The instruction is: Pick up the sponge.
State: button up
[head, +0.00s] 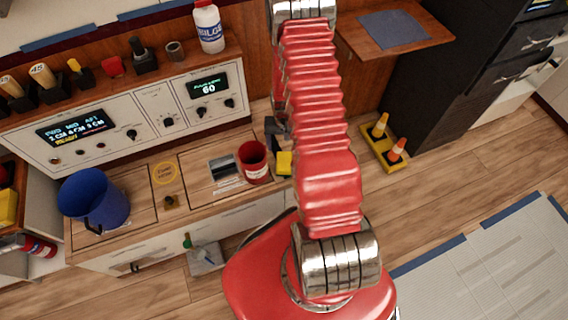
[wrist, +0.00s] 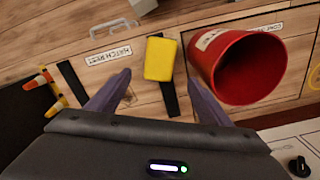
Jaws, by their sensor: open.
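The sponge is a small yellow block (wrist: 160,59) on the wooden counter top, lying partly over a black strip. In the head view the yellow sponge (head: 285,163) shows just right of the red cup, partly hidden by my red arm. My gripper (wrist: 158,92) is open in the wrist view, with its two purple-grey fingers apart. The sponge appears between and beyond the fingertips, and nothing is held. I cannot tell the exact gap to it. In the head view my arm hides most of the gripper.
A red cup (wrist: 240,68) stands close right of the sponge in the wrist view; it also shows in the head view (head: 252,163). A blue bucket (head: 94,198) stands left on the counter. A control panel (head: 130,115) rises behind. Small orange cones (head: 397,150) stand at right.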

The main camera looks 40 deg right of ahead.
aim_at(284, 160)
jog(key=shift+f, duration=3.5)
jog(key=shift+f, duration=0.1)
jog(key=shift+s+a+f, duration=0.1)
jog(key=shift+s+f, duration=0.05)
jog(key=shift+f, duration=1.1)
jog(key=shift+s+a+f, duration=0.1)
jog(key=shift+s+f, duration=0.05)
jog(key=shift+f, duration=1.1)
jog(key=shift+c, duration=0.5)
jog(key=c, duration=1.1)
jog(key=shift+r, duration=0.15)
notch_tip(284, 160, up, 18)
